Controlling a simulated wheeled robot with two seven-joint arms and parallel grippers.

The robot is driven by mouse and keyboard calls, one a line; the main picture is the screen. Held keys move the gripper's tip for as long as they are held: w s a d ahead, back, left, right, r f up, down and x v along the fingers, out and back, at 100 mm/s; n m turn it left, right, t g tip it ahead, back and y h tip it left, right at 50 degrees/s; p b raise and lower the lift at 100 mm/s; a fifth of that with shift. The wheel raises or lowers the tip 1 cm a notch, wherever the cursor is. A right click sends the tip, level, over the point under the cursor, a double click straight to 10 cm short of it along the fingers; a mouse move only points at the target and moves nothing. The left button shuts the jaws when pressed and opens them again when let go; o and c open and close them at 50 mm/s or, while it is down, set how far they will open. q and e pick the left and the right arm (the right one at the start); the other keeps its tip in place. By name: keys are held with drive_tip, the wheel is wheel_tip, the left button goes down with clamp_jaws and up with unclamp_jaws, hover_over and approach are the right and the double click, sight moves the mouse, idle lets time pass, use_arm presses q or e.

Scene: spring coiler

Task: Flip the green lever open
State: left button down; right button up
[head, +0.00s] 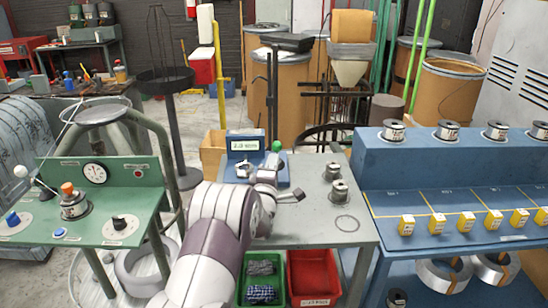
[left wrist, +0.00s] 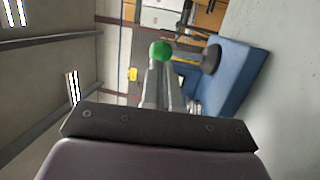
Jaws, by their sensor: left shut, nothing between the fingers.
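The green lever's round knob (head: 277,146) stands at the right side of the blue device with a lit display (head: 244,144), at the back left of the grey bench. In the left wrist view the green knob (left wrist: 160,52) shows just beyond my fingertips. My left gripper (head: 271,163) is shut and empty, close to the knob in front of the device. I cannot tell whether they touch. A dark-ended grey part (left wrist: 211,58) sits right of the knob in the left wrist view. The lever's lower part is hidden by my gripper. My right gripper is out of view.
Metal spools (head: 340,191) stand on the right of the grey bench (head: 310,228). A green bin (head: 246,294) and a red bin (head: 313,272) sit below. A green gauge table (head: 130,178) stands left, a blue spool rack (head: 440,172) right.

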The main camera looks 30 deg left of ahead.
sight(277, 150)
use_arm(q)
drive_tip(key=shift+x, duration=1.3)
drive_tip(key=shift+r, duration=0.1)
